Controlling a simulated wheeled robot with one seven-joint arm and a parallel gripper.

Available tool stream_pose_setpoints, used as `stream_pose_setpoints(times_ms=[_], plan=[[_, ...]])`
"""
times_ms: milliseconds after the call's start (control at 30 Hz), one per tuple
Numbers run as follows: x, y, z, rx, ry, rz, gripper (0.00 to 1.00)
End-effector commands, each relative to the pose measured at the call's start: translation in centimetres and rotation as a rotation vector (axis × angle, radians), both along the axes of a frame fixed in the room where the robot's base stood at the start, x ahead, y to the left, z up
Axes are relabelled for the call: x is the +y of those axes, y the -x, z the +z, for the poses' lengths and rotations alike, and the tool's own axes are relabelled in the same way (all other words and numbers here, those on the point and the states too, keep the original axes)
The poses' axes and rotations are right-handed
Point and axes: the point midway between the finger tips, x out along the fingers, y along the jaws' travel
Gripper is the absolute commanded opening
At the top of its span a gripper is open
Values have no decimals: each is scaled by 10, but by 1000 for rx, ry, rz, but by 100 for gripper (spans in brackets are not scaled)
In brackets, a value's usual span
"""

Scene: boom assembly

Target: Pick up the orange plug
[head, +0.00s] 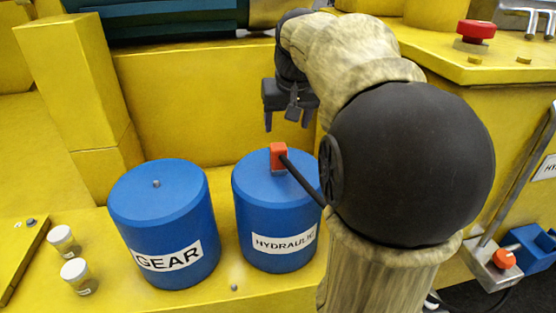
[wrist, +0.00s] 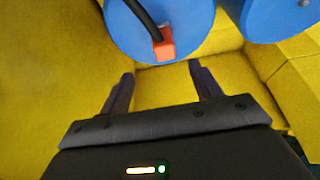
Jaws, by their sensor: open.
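The orange plug (head: 278,157) stands on top of the blue drum labelled HYDRAULIC (head: 262,205). A black cable runs from it toward the right, behind my arm. My gripper (head: 288,124) is open and empty, a little above and behind the plug in the head view, apart from it. In the wrist view the plug (wrist: 164,43) lies at the top middle, beyond the open fingers (wrist: 160,78) and roughly between their lines. The wrist view shows the cable leading up from the plug over the blue drum top (wrist: 190,18).
A second blue drum labelled GEAR (head: 163,225) stands to the left. Two small white-capped jars (head: 64,240) sit at the far left. Yellow walls (head: 195,100) rise behind the drums. A red button (head: 476,30) is at the upper right, and a blue box (head: 530,245) at the lower right.

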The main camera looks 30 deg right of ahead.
Motion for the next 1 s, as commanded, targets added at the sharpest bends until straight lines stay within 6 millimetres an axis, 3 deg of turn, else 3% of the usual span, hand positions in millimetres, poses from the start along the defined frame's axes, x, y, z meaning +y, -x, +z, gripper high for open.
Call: stream_pose_setpoints(times_ms=[600, 1000], plan=[[-9, -39, -95, 5, -2, 4, 64], [-10, -42, -103, 0, -1, 4, 64]])
